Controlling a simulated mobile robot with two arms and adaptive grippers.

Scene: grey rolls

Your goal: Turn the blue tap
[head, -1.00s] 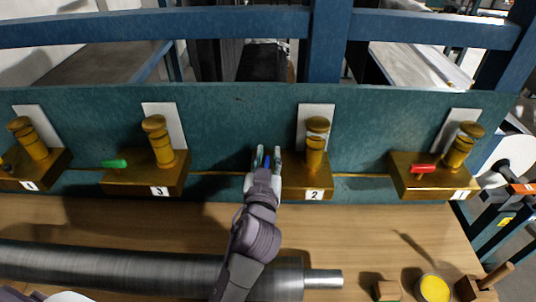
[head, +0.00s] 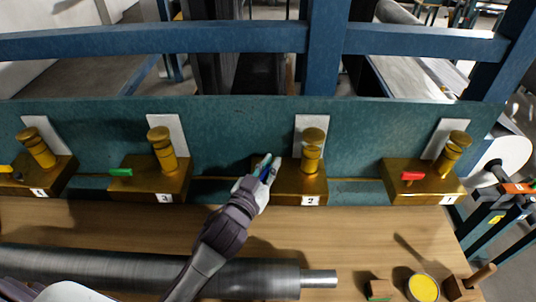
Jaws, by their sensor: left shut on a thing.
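The blue tap (head: 265,173) is a small blue lever at the left side of the brass block marked 2 (head: 304,185). My left gripper (head: 266,166) is shut on it, and its fingers hide most of the lever. My left arm comes in from the lower left, over the grey roll. My right gripper is not in view.
A green tap (head: 120,172) on block 3, a red tap (head: 412,176) on block 1 and a yellow tap (head: 6,169) at far left stand along the teal panel (head: 235,125). A grey roll (head: 130,262), a yellow-topped tin (head: 423,288) and wooden blocks lie in front.

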